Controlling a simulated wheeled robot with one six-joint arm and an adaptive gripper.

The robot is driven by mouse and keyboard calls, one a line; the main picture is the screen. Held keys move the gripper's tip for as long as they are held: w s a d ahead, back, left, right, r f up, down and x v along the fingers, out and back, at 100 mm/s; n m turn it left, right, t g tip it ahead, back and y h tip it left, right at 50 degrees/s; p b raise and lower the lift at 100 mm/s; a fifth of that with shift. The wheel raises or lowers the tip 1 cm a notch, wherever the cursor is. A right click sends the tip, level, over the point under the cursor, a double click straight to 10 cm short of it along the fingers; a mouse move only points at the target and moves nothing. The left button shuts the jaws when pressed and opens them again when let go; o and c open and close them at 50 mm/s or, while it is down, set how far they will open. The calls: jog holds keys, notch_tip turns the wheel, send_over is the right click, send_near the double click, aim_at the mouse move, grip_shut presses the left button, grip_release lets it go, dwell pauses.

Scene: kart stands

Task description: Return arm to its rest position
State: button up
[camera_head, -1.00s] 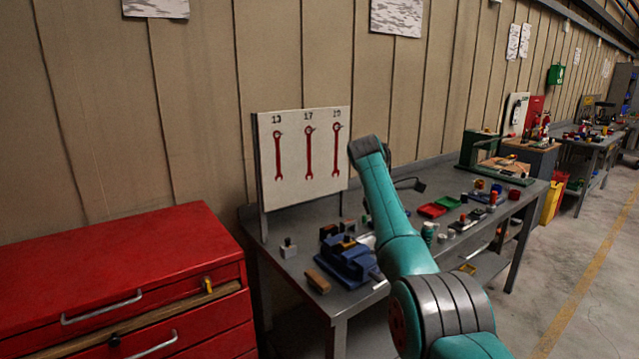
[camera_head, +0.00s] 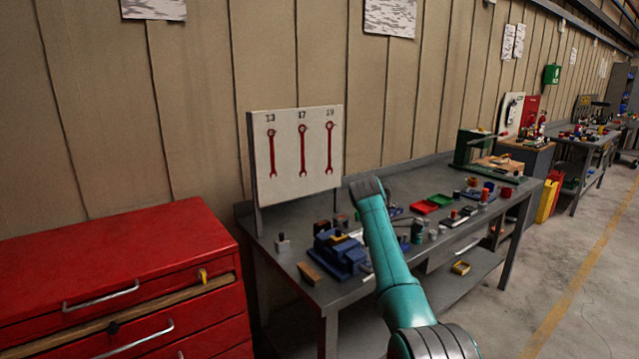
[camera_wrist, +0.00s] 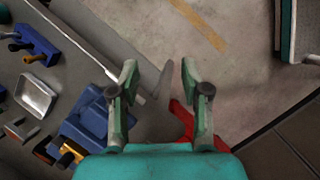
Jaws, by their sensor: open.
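My teal arm (camera_head: 392,255) reaches up from the bottom of the head view, in front of the grey workbench (camera_head: 400,213). My gripper is hidden behind the arm there. In the wrist view my gripper (camera_wrist: 158,82) is open, its two green fingers spread apart with nothing between them. Below it are the bench's edge and the concrete floor (camera_wrist: 165,28).
A blue vise (camera_head: 340,255) stands on the bench's near corner; it also shows in the wrist view (camera_wrist: 90,122). A board (camera_head: 290,160) holds three red wrenches. A red drawer cabinet (camera_head: 110,265) stands at left. Open floor (camera_head: 540,280) lies at right.

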jog(key=s+f+m+t+y, duration=0.15)
jog(key=s+f, duration=0.25)
jog(key=f, duration=1.1)
jog(key=s+f+m+t+h, duration=0.15)
jog(key=s+f, duration=0.25)
jog(key=f, duration=1.2)
jog(key=s+f+m+t+y, duration=0.1)
jog(key=s+f+m+t, duration=0.1)
jog(key=s+f, duration=0.7)
jog(key=s+f+m+t+y, duration=0.15)
jog(key=s+f, duration=0.35)
jog(key=s, duration=0.7)
jog(key=s+r+m+t+y, duration=0.1)
jog(key=s+r+m+t, duration=0.15)
jog(key=s, duration=0.95)
jog(key=s+r+m+t+y, duration=0.15)
jog(key=s+r, duration=0.25)
jog(key=s, duration=0.9)
jog(key=s+r+m+t, duration=0.2)
jog(key=s+r, duration=0.6)
jog(key=r, duration=0.4)
jog(key=s+r+m+t, duration=0.2)
jog(key=s+r, duration=0.6)
jog(key=r, duration=0.4)
jog(key=shift+a+m+h, duration=0.4)
jog(key=shift+m, duration=0.15)
